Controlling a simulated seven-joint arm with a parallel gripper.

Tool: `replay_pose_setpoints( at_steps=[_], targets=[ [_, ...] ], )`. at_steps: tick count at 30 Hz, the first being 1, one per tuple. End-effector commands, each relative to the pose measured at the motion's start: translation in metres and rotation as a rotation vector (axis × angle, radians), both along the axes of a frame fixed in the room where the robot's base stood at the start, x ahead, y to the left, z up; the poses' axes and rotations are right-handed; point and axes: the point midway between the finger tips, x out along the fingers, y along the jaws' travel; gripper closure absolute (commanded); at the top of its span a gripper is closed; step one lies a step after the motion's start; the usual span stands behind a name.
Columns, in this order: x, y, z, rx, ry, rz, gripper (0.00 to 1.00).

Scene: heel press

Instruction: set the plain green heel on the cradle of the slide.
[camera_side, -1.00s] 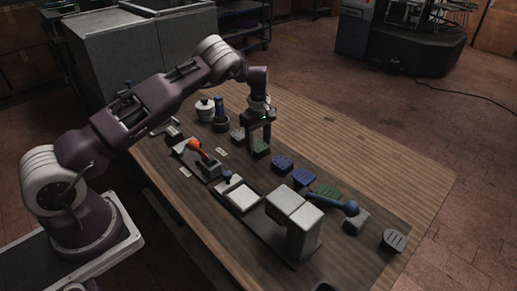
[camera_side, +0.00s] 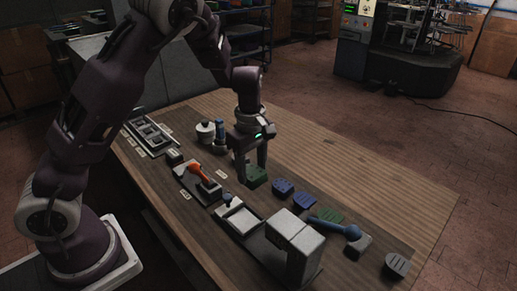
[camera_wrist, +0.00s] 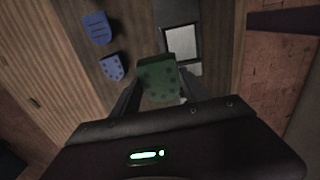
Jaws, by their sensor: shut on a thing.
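My gripper (camera_side: 254,180) points down and is shut on a green heel (camera_side: 257,176), which also shows between the fingers in the wrist view (camera_wrist: 157,80). The heel's face shows several dark spots in the wrist view; I cannot tell whether it is the plain one. Whether it is clear of the table is unclear. The slide's pale, square, dark-rimmed cradle (camera_side: 241,220) is bare and lies to the front of my gripper, before the grey press block; the wrist view shows it beyond the heel (camera_wrist: 182,43). Another green heel (camera_side: 329,215) lies beyond the blue ones.
Two blue heels (camera_side: 283,187) (camera_side: 305,199) lie beside the held heel. The grey press (camera_side: 292,232) with its blue-ended lever (camera_side: 340,229) stands at the front. An orange-handled device (camera_side: 201,173), a white pot (camera_side: 205,131) and a grey heel (camera_side: 397,266) are also on the table.

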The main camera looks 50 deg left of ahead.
Motion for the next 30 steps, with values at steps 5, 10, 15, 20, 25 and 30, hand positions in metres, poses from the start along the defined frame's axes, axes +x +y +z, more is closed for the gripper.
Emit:
replay_pose_setpoints(
  at_steps=[5,10,15,20,25,30],
  targets=[
    [-0.046,-0.024,0.001,-0.001,0.011,-0.012,1.00],
    [-0.054,-0.027,-0.006,0.000,0.016,-0.013,1.00],
    [-0.054,-0.026,-0.025,0.001,0.018,-0.012,1.00],
    [-0.054,-0.026,-0.044,0.000,0.019,-0.011,1.00],
    [-0.054,-0.026,-0.064,0.000,0.019,-0.011,1.00],
    [-0.054,-0.026,-0.080,0.000,0.018,-0.012,1.00]
  ],
)
